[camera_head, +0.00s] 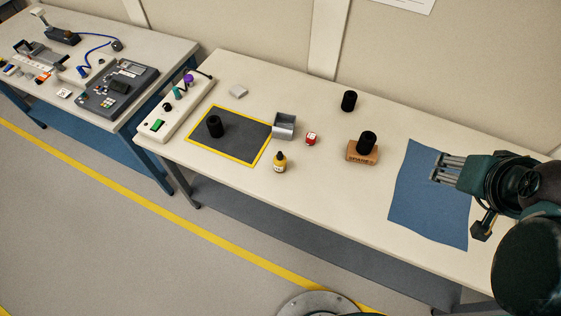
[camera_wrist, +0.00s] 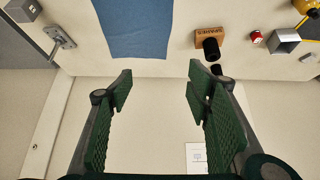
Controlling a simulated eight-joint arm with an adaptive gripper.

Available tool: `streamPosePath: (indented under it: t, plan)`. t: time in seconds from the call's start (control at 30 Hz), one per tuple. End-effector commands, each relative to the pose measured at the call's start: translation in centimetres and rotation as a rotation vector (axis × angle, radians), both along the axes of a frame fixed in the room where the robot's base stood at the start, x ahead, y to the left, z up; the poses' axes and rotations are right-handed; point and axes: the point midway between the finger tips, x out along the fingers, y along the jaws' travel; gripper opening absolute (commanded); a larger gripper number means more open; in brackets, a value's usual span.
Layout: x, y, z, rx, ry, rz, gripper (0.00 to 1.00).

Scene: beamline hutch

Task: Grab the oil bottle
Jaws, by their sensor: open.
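The oil bottle (camera_head: 280,163) is small and yellow with a dark cap and a pale label. It stands upright near the front edge of the white bench in the head view, just off the mat's right corner. A yellow thing (camera_wrist: 305,6) is cut off at the top right of the wrist view; it looks like the bottle, but I cannot be sure. My gripper (camera_head: 438,167) is above the blue cloth, well to the right of the bottle. In the wrist view my gripper (camera_wrist: 160,80) has its green fingers wide apart with nothing between them.
A brown SPARES block (camera_head: 361,153) with a black cylinder on it lies between gripper and bottle. A red item (camera_head: 311,138), an open grey box (camera_head: 285,125) and the yellow-edged mat (camera_head: 232,152) are near the bottle. Another black cylinder (camera_head: 349,101) stands behind. The blue cloth (camera_head: 408,190) is bare.

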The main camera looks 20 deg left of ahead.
Motion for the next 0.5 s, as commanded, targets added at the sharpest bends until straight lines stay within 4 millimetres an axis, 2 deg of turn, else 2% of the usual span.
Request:
streamPosePath:
  t: [0.5]
  plan:
    - [0.34,0.47,-0.03,-0.002,0.008,0.015,0.46]
